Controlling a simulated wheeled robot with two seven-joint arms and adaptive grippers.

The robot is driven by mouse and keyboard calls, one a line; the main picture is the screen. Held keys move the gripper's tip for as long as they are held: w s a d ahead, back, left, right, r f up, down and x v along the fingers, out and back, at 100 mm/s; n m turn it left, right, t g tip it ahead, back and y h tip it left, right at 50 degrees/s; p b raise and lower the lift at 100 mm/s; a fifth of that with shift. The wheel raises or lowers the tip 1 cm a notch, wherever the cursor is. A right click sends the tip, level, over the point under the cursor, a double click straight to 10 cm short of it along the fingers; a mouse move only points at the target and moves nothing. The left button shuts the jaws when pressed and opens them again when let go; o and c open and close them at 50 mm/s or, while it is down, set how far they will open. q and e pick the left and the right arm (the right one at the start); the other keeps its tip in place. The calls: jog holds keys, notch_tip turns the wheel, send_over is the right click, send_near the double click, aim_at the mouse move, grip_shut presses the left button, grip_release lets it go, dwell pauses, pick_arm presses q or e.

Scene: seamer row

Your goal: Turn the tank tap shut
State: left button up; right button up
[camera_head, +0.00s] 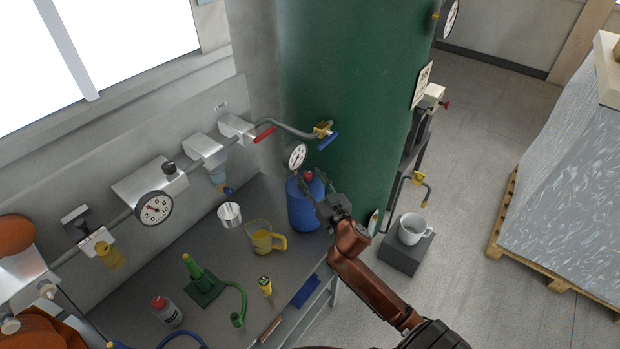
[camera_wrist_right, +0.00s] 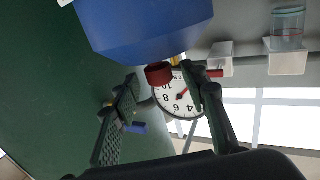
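The green tank (camera_head: 350,80) stands at the back centre. A pipe meets it at a brass valve (camera_head: 323,129) with a blue lever (camera_head: 328,141); the lever also shows between the fingers in the right wrist view (camera_wrist_right: 137,127). A second brass tap (camera_head: 418,178) sticks out low at the tank's right, above a white mug (camera_head: 412,229). I cannot tell which is the tank tap. My right gripper (camera_head: 318,192) is open and empty, in front of the tank beside a blue bottle (camera_head: 303,205); its spread fingers show in the wrist view (camera_wrist_right: 160,82). My left gripper is out of view.
The bench holds a yellow jug (camera_head: 262,240), a metal cup (camera_head: 229,214) and a green stand (camera_head: 203,287).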

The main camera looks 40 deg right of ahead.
jog(key=shift+w, duration=0.25)
jog(key=shift+c, duration=0.7)
grip_shut()
